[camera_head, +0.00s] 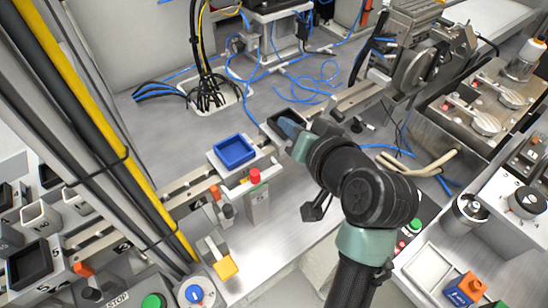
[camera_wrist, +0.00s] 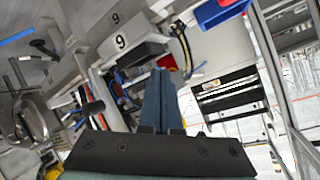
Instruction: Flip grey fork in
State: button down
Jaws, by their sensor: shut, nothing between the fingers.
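My gripper (camera_head: 291,127) is in the upper middle of the head view, low over or beside a black tray (camera_head: 272,122) on the rail. Its blue fingers are together with nothing between them; in the wrist view the fingers (camera_wrist: 158,85) point up in the middle, pressed shut. I cannot clearly pick out the grey fork in either view. A dark grey angular piece (camera_head: 317,206) shows below my arm in the head view, but I cannot tell whether it is the fork. My arm hides part of the rail and bench behind it.
A blue tray (camera_head: 234,151) sits on the rail left of my gripper. A post with a red cap (camera_head: 255,176) and a yellow block (camera_head: 226,267) stand in front. Loose blue cables (camera_head: 310,88) lie behind. A metal machine (camera_head: 415,60) stands at the back right.

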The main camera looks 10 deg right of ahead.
jog(key=s+d+f+m+g+y, duration=0.1)
jog(key=s+d+f+m+y, duration=0.1)
jog(key=s+f, duration=0.2)
jog(key=m+t+y+p, duration=0.1)
jog(key=m+y+p, duration=0.35)
jog(key=y, duration=0.25)
send_near(259, 178)
jog(key=v, duration=0.7)
jog(key=shift+s+d+f+n, duration=0.1)
jog(key=shift+f+n, duration=0.05)
jog(key=shift+n, duration=0.2)
jog(key=p+x, duration=0.3)
jog(key=x, duration=1)
jog(key=shift+w+a+p, duration=0.25)
jog(key=shift+p, duration=0.15)
jog(key=shift+w+a, duration=0.1)
jog(key=shift+w, duration=0.05)
